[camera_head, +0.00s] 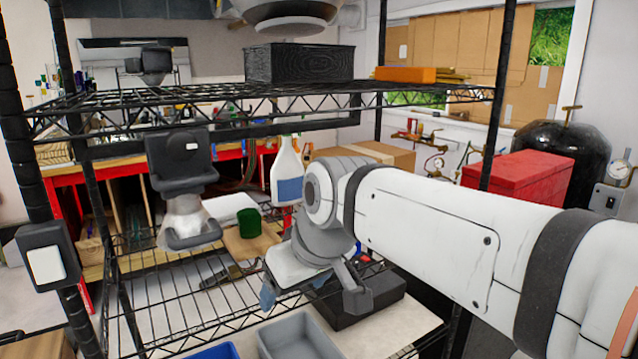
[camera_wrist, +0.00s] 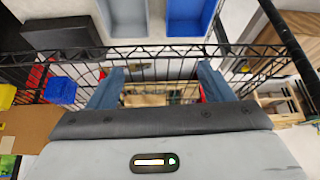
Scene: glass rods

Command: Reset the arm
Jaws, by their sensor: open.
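My white arm (camera_head: 440,225) reaches in from the right in the head view and bends down at its grey wrist. My gripper (camera_head: 294,289) hangs below the wrist, over the lower wire shelf area, with its blue-grey fingertips pointing down. In the wrist view my gripper (camera_wrist: 160,88) shows two blue-grey fingers spread wide apart. The gap between them is empty, with only shelf wires and the background beyond. No glass rod can be made out in either view.
A black wire rack (camera_head: 180,318) surrounds the gripper, with posts and an upper shelf (camera_head: 215,98). A grey bin (camera_head: 297,338) and a blue bin (camera_head: 218,351) sit low in front; the blue bin also shows in the wrist view (camera_wrist: 187,17). A spray bottle (camera_head: 287,172) and green cup (camera_head: 249,223) stand behind.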

